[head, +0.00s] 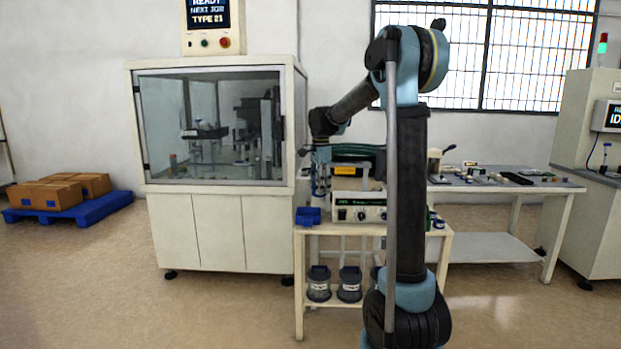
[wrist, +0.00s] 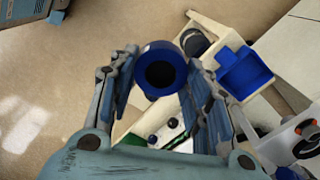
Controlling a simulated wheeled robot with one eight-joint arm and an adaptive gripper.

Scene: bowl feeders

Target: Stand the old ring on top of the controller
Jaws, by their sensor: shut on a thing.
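The old ring is a dark blue ring (wrist: 181,68) with a dark opening, seen nearly end-on in the wrist view. My gripper (wrist: 160,62) is shut on it, with one finger at each side. The controller (head: 358,207) is a cream box with a green strip and a dark knob, on a small table in the head view. Part of the controller's front (wrist: 168,133) shows below the ring in the wrist view. In the head view my gripper (head: 320,193) is left of the controller; the ring cannot be made out there.
A blue bin (head: 308,216) sits at the table's left front corner, close to my gripper; it also shows in the wrist view (wrist: 246,74). Dark-lidded jars (head: 319,284) stand below the tabletop. A glazed cabinet (head: 215,130) stands left. My arm hides the table's right part.

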